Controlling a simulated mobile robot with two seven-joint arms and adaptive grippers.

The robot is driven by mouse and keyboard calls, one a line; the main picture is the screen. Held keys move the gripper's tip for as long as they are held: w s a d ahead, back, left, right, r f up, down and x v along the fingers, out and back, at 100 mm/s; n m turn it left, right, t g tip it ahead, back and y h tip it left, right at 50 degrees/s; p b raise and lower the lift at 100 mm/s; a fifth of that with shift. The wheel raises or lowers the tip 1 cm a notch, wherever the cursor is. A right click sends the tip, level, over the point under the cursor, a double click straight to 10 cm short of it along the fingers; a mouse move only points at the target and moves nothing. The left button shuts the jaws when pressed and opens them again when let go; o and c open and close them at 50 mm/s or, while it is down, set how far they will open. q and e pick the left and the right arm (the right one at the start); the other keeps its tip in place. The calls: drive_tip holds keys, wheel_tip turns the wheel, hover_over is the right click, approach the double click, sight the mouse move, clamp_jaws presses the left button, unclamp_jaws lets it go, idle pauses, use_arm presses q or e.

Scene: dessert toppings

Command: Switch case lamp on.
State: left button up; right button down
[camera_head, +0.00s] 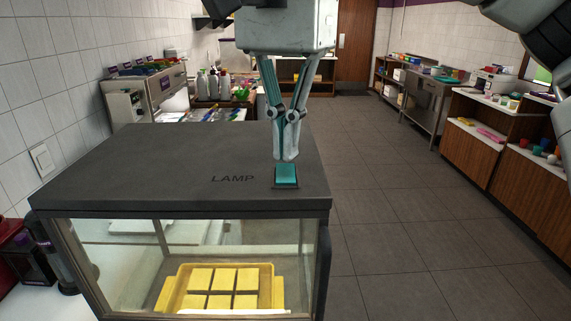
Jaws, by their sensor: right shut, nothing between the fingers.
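A dark grey display case (130,176) with glass sides stands in front of me. The word LAMP (233,179) is printed on its top. A teal square switch (286,175) in a dark frame sits right of the word, near the top's front right corner. My right gripper (286,156) points down over the switch, shut and empty. Its fingertips are just above or behind the switch in the picture; I cannot tell whether they touch it. The inside of the case looks lit. My left gripper is not in view.
Inside the case a yellow tray (176,283) holds several yellow blocks. A tiled wall runs along the left. Behind the case are a counter with bottles (213,84) and a machine (146,97). Wooden shelves (482,138) stand at right, with clear floor between.

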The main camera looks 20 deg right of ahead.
sight(285, 178)
drive_tip(key=shift+r, duration=2)
